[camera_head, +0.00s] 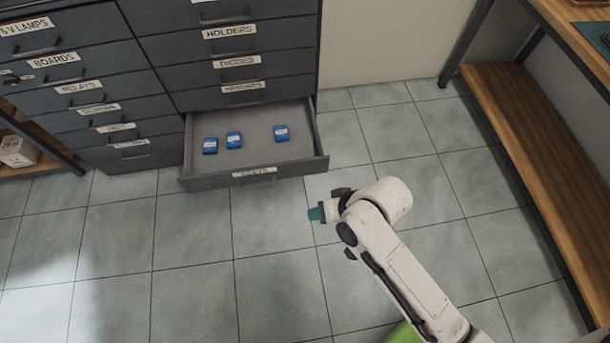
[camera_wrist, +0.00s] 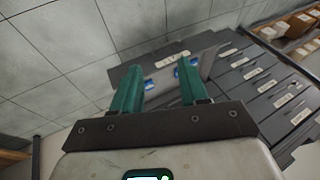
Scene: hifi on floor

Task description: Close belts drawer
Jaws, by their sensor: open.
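The belts drawer (camera_head: 255,174) is the lowest drawer of the right-hand column and is pulled out over the floor. Its front label is small and hard to read in the head view. Several blue items (camera_head: 234,140) lie inside it. The drawer front also shows in the wrist view (camera_wrist: 150,66), ahead of the fingers. My gripper (camera_head: 315,214) is to the right of and in front of the drawer, apart from it. In the wrist view its two green fingers (camera_wrist: 160,82) are spread with nothing between them.
The dark cabinet (camera_head: 215,50) has several other labelled drawers, all shut. A wooden bench with a low shelf (camera_head: 535,150) stands at the right. A shelf with a white box (camera_head: 18,150) is at the left. The tiled floor before the drawer is clear.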

